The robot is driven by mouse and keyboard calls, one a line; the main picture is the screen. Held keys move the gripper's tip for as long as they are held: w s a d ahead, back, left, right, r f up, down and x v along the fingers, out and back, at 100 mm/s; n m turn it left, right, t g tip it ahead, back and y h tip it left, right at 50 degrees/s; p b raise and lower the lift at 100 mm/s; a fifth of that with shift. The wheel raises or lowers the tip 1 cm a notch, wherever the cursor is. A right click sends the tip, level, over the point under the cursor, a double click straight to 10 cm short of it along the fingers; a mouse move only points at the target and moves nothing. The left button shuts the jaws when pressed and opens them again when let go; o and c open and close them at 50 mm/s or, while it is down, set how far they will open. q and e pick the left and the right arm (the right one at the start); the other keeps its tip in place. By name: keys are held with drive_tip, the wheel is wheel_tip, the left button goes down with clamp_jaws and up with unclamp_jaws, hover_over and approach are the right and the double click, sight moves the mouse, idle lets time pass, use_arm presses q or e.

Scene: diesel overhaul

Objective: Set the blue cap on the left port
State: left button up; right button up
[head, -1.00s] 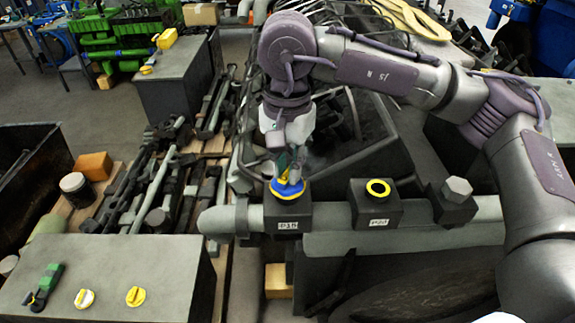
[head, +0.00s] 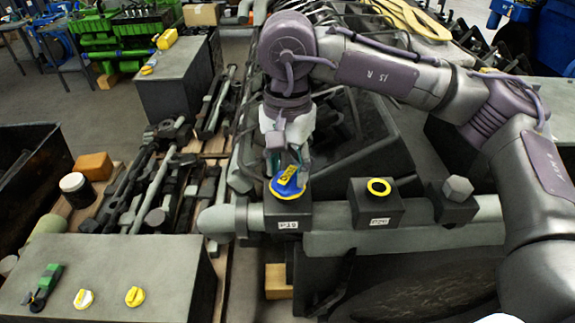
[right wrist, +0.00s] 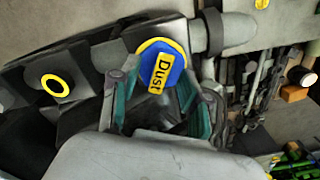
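The blue cap (head: 288,188) has a yellow handle and rests on top of the left port block (head: 290,215), covering the port. In the right wrist view the cap (right wrist: 172,74) shows the word "Dust" on its handle. My right gripper (head: 288,162) is just above the cap. Its fingers are spread to either side of the handle, with gaps visible in the right wrist view (right wrist: 160,92), so it is open. Whether the cap is fully flush is hard to tell. My left gripper is not in view.
A second port block (head: 376,204) with a yellow-ringed open port stands to the right on the same pipe.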

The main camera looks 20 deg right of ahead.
drive_tip(key=shift+r, duration=0.2)
wheel_tip(320, 180, up, 12)
drive_tip(key=shift+f, duration=0.15)
